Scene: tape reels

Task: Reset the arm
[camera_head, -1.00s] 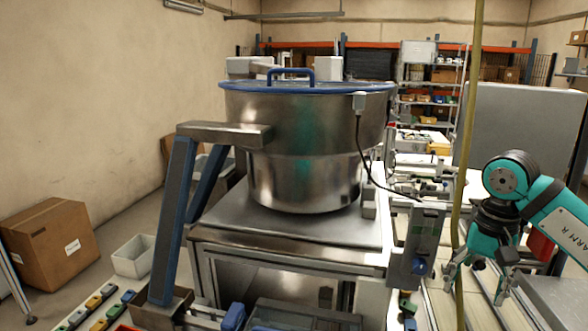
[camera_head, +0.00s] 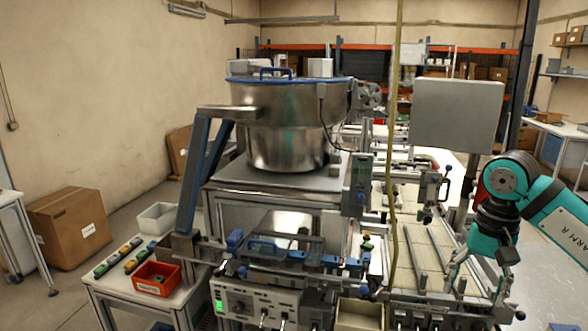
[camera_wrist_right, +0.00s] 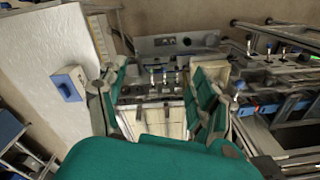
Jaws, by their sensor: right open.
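My right arm is teal and comes in from the right edge in the head view. My right gripper (camera_head: 476,286) hangs down from it with its two fingers apart and nothing between them. It hangs in front of the rails at the right of the machine; I cannot tell whether it touches anything. In the right wrist view the open fingers stand left and right of a gap (camera_wrist_right: 157,112), and a panel with small levers (camera_wrist_right: 165,78) shows beyond them. My left arm and gripper are not in view.
A steel bowl feeder (camera_head: 285,125) stands on a frame at the centre. A control panel (camera_head: 255,305) is below it. A red bin (camera_head: 157,285) sits on a side table at the left, and a cardboard box (camera_head: 68,227) lies on the floor. A hanging yellow cable (camera_head: 393,150) passes left of my gripper.

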